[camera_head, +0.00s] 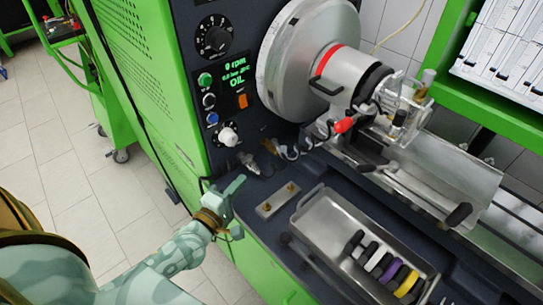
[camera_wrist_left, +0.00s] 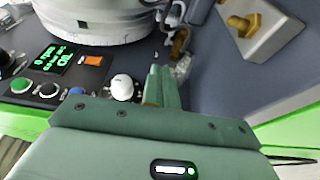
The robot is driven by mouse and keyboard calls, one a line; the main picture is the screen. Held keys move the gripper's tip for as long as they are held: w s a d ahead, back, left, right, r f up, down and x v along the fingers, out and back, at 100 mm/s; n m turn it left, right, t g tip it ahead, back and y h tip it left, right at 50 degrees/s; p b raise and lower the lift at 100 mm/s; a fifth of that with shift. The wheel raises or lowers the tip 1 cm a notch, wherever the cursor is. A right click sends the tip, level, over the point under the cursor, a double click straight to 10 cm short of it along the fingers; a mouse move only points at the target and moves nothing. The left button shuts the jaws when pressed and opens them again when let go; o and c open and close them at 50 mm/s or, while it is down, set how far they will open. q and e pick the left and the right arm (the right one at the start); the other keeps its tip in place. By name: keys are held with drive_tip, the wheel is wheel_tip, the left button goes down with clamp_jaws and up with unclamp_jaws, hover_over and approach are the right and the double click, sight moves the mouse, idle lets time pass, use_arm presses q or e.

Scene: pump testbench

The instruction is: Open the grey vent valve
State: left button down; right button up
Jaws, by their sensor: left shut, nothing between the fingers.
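My left gripper (camera_head: 236,186) is over the front left corner of the bench, below the control panel. Its green fingers (camera_wrist_left: 163,88) are together and empty in the left wrist view. A pale grey-white knob (camera_head: 228,137) sits low on the panel, above and apart from the fingertips; it also shows in the left wrist view (camera_wrist_left: 122,87), just left of the fingers. Small metal fittings (camera_head: 249,163) stand on the bench near the fingertips. I cannot tell for certain which part is the grey vent valve. My right gripper is not in view.
The panel display (camera_head: 236,77) reads 0 rpm and OIL. A large metal drum (camera_head: 292,60) and a red-tipped handle (camera_head: 344,125) are behind. A metal tray (camera_head: 312,212) holds several coloured rings. A plate with brass fittings (camera_head: 277,200) lies right of the gripper.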

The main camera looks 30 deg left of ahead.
use_arm(q)
drive_tip(key=w, duration=0.4)
drive_tip(key=w+b, duration=0.1)
drive_tip(key=w, duration=0.4)
drive_tip(key=shift+w+d, duration=0.2)
drive_tip(key=shift+w, duration=0.05)
drive_tip(key=shift+w+d, duration=1.15)
drive_tip(key=shift+w, duration=0.1)
drive_tip(key=shift+w+d, duration=0.25)
drive_tip(key=shift+d, duration=0.1)
